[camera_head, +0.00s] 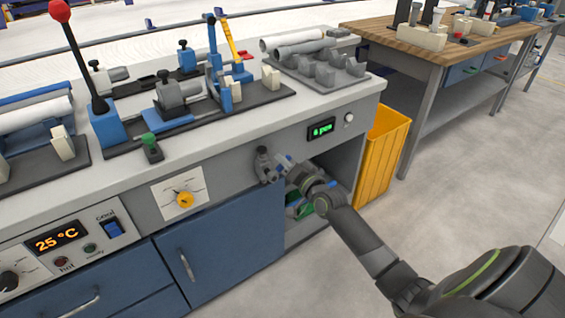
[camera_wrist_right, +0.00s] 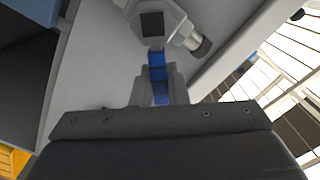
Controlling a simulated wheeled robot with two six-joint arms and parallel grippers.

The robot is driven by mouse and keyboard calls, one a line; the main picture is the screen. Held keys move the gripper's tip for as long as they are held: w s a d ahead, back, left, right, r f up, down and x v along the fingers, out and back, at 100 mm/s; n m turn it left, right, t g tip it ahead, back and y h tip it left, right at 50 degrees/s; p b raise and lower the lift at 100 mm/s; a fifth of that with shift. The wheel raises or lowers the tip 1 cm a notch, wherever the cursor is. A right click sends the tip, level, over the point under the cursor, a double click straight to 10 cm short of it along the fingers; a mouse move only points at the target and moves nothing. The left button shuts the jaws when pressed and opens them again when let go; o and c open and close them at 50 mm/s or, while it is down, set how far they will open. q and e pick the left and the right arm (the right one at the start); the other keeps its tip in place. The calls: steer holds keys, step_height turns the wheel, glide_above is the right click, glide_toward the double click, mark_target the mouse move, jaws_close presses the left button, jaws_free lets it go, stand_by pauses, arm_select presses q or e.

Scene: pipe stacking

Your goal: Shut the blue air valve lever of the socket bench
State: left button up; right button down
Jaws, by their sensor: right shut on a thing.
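The blue air valve lever (camera_head: 283,161) sticks out from a grey valve body (camera_head: 266,166) on the front face of the socket bench (camera_head: 228,168). In the right wrist view the blue lever (camera_wrist_right: 157,68) runs from the pale valve body (camera_wrist_right: 160,22) down between my fingers. My right gripper (camera_head: 290,167) is at the valve, and its two fingers (camera_wrist_right: 160,90) are shut on the lever. The gripper and wrist partly hide the lever in the head view. My left gripper is in neither view.
A digital display (camera_head: 321,129) and a small knob (camera_head: 348,117) sit right of the valve. A yellow dial (camera_head: 185,199) is to its left. Below are an open shelf bay and a blue cabinet door (camera_head: 222,247). A yellow bin (camera_head: 383,150) stands to the right.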

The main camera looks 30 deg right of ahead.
steer(key=shift+d+f+m, duration=0.2)
steer(key=shift+f+m, duration=0.1)
steer(key=shift+m, duration=0.3)
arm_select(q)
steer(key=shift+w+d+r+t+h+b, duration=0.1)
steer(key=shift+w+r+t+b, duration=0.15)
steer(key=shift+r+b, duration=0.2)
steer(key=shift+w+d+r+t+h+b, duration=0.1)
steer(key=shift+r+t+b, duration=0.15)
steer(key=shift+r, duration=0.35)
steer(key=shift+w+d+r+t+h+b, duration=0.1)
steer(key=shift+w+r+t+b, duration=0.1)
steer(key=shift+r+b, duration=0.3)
arm_select(e)
steer(key=shift+d+f+m, duration=0.15)
steer(key=shift+f+m, duration=0.4)
steer(key=shift+m, duration=0.6)
steer(key=shift+d+f+m, duration=0.15)
steer(key=shift+f+m, duration=0.35)
steer(key=shift+m, duration=0.7)
steer(key=shift+d+f+m, duration=0.15)
steer(key=shift+f+m, duration=0.4)
steer(key=shift+m, duration=0.6)
steer(key=c, duration=1.4)
jaws_free()
steer(key=shift+c, duration=0.2)
